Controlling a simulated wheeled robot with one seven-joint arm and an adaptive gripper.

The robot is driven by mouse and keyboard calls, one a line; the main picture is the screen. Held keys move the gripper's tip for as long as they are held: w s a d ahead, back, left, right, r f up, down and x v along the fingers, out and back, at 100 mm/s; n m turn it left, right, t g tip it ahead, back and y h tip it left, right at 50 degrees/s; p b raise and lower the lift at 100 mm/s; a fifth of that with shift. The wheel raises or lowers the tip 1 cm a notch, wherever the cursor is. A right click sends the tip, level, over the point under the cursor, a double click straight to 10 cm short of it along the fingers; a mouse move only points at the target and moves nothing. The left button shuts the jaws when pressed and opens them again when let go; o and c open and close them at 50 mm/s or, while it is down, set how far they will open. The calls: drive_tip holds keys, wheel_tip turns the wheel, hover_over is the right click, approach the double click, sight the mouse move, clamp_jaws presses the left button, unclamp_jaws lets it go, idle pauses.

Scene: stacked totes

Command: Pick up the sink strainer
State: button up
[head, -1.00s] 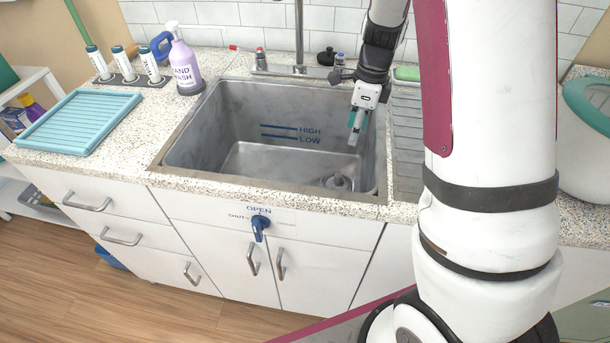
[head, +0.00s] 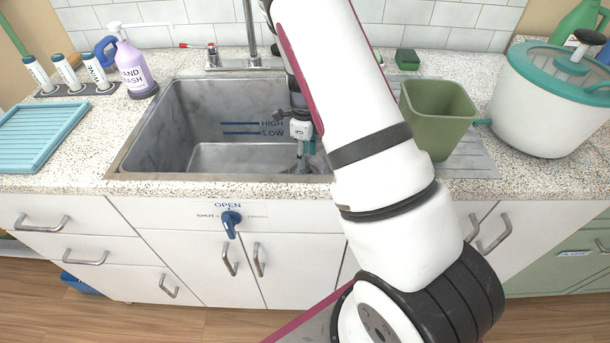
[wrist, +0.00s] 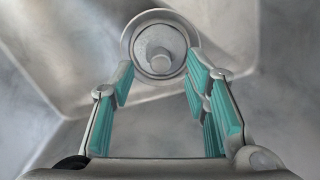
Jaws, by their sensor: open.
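The sink strainer (wrist: 160,52) shows in the wrist view as a round grey metal piece with a raised knob at its centre. It sits on the floor of the metal sink (head: 188,115). My gripper (wrist: 160,80) is open, with its teal-padded fingers on either side of the view and the strainer ahead between and just beyond their tips. No contact with the strainer is clear. In the head view my gripper (head: 303,166) points down inside the sink at its right side, and the strainer is mostly hidden there by the gripper and arm.
The sink walls and front counter edge surround my gripper. A green bin (head: 437,115) stands on the drainboard to the right, beside a white pot with a teal lid (head: 548,105). A faucet (head: 250,40) rises behind the sink. A soap bottle (head: 132,65) stands at left.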

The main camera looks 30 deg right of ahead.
sight(306, 171)
drive_tip(key=shift+f+b, duration=0.3)
drive_tip(key=shift+f, duration=2.45)
drive_tip(key=shift+c, duration=0.2)
clamp_jaws()
